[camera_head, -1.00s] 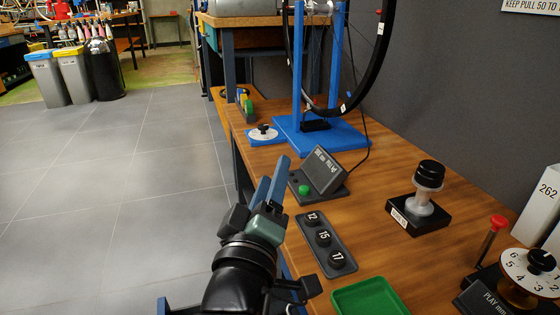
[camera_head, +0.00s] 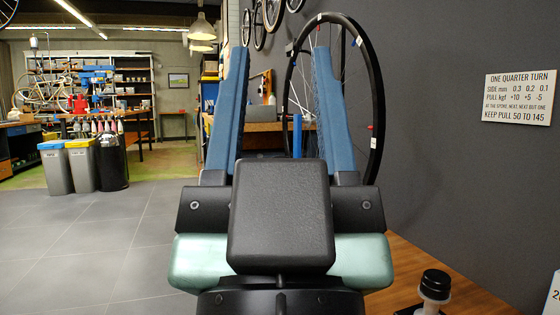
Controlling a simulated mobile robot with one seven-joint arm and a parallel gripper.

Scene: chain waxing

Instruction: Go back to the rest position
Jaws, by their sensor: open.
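My gripper (camera_head: 282,110) is large in the middle of the head view, close to the camera. Its two blue fingers point up and stand wide apart. Nothing is between them except the background seen through the gap. My gripper is raised in front of the wheel and the back bench and touches nothing that I can see. It hides much of the workbench (camera_head: 430,270) behind and below it.
A spoked wheel (camera_head: 372,90) stands behind my gripper on the right, with a blue post (camera_head: 297,135). A black knob (camera_head: 435,285) shows at the lower right. A sign (camera_head: 519,97) hangs on the dark wall. Bins (camera_head: 82,167) stand at the left; the grey floor there is clear.

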